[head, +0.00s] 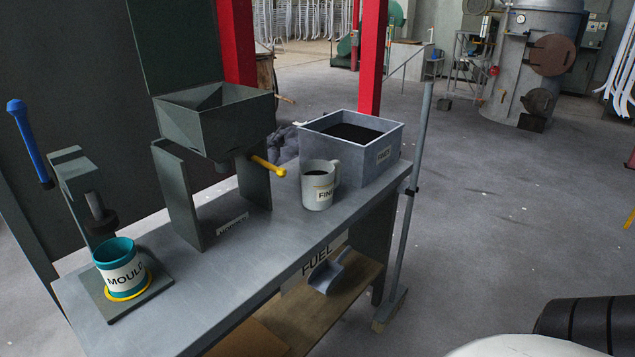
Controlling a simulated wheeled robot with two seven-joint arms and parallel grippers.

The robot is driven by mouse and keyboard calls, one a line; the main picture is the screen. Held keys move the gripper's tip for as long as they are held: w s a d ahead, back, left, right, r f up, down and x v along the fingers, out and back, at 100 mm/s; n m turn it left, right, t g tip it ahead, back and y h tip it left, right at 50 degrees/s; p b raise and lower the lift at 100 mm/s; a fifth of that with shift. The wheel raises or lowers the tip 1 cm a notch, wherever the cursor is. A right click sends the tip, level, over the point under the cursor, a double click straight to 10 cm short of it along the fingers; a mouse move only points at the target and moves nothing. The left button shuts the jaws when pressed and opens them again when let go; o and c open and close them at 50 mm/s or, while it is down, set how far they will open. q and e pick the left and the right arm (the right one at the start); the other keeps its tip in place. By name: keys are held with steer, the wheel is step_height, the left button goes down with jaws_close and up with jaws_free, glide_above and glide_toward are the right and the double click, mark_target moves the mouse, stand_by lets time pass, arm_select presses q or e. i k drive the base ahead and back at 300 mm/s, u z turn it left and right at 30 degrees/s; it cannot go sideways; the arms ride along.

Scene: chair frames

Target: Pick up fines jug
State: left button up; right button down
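The fines jug (318,187) is a light grey mug with a handle on its right side and a white label that reads "FIN", the rest turned out of sight. It stands upright on the grey workbench (290,237), with dark material inside. It is just in front of the grey fines box (375,167), which holds black material. Neither of my grippers shows in the head view.
A hopper (215,120) on a stand with a yellow-ended handle (268,166) is left of the jug. A teal mould cup (120,268) sits under a blue-handled press (30,143) at the bench's left end. A scoop (328,272) lies on the lower shelf. An upright pole (410,200) stands at the right end.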

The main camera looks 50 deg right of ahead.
mark_target(319, 181)
steer(key=z, duration=1.5)
